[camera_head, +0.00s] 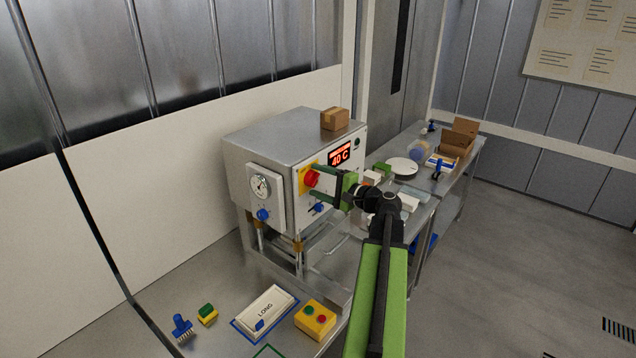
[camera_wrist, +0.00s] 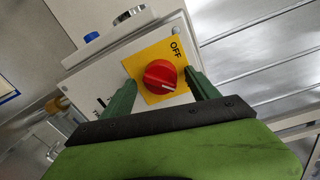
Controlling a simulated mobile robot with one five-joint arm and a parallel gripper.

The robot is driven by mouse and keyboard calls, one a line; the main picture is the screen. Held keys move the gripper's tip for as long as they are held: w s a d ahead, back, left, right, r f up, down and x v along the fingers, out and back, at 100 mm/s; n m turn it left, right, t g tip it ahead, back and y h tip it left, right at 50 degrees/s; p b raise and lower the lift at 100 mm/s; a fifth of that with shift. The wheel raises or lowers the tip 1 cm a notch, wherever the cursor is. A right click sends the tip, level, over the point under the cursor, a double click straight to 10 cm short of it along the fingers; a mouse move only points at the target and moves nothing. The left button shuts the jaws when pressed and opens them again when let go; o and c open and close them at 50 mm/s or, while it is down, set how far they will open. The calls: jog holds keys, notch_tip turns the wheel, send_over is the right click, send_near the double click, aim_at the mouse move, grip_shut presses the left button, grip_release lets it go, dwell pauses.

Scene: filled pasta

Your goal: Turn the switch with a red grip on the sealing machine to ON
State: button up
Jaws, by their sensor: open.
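The sealing machine (camera_head: 275,143) is a steel box on the bench. The switch with a red grip (camera_head: 312,178) sits on a yellow plate on its front, below the display reading 40 C. In the wrist view the red grip (camera_wrist: 160,76) is round with a raised bar and a small white mark at its lower right. OFF shows on the yellow plate (camera_wrist: 173,50) at the upper right; no ON label is readable. My gripper (camera_head: 315,188) is open at the panel. In the wrist view its fingers (camera_wrist: 162,80) stand either side of the red grip; contact cannot be told.
A gauge (camera_head: 261,187) and blue knob (camera_head: 263,214) are left of the switch. Another blue knob (camera_head: 318,208) is below it. A cardboard box (camera_head: 335,119) sits on the machine. A yellow button box (camera_head: 315,319) and a LONG-labelled panel (camera_head: 265,311) lie on the front bench.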

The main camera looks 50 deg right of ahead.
jog(key=s+d+r+p, duration=0.1)
jog(key=s, duration=1.6)
jog(key=shift+d, duration=0.2)
jog(key=shift+s, duration=0.1)
